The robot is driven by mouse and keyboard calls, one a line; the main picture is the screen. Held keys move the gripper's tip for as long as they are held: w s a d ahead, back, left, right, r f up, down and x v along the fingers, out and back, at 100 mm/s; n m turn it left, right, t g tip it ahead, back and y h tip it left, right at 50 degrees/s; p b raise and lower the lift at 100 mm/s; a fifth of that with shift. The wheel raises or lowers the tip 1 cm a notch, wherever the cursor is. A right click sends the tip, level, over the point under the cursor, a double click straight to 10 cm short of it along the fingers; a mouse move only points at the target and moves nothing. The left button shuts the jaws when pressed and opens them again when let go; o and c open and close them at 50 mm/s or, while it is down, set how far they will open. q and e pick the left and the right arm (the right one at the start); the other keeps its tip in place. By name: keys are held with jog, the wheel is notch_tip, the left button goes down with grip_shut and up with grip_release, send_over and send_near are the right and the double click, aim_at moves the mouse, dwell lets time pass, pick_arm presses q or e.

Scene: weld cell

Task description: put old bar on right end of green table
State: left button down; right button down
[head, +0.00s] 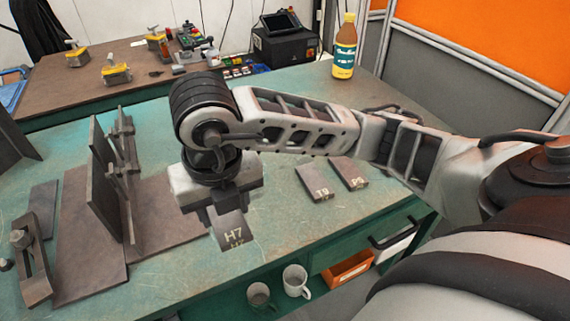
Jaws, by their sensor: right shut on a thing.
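My right gripper (222,208) reaches in from the right over the green table (300,220), pointing down. It is shut on a dark metal bar marked H7 (233,235). Its jaws cover the bar's upper end; I cannot tell whether the bar touches the table. Two similar flat bars lie to the right on the table, one marked T9 (318,188) and one that seems marked P5 (350,174). No bar in view is labelled old. My left gripper is not in view.
An upright steel plate with clamps (108,180) stands on a base plate left of my gripper. A bottle (344,50) stands at the table's back. Two mugs (295,282) (260,297) and an orange bin (348,270) are below the front edge. A brown bench (115,75) stands behind.

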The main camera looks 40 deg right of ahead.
jog(key=w+d+f+b, duration=0.1)
jog(key=w+d+f, duration=0.3)
jog(key=d, duration=0.3)
send_over(264, 206)
jog(key=f, duration=0.5)
jog(key=shift+s+a, duration=0.2)
jog(key=shift+s, duration=0.15)
notch_tip(264, 206, down, 3)
jog(key=shift+w+d+f, duration=0.1)
jog(key=shift+d, duration=0.05)
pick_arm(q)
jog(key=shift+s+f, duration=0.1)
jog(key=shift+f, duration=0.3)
pick_arm(e)
jog(key=shift+f, duration=0.15)
jog(key=shift+f, duration=0.15)
jog(key=c, duration=0.8)
grip_release()
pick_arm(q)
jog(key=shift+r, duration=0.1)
pick_arm(e)
jog(key=shift+o, duration=0.4)
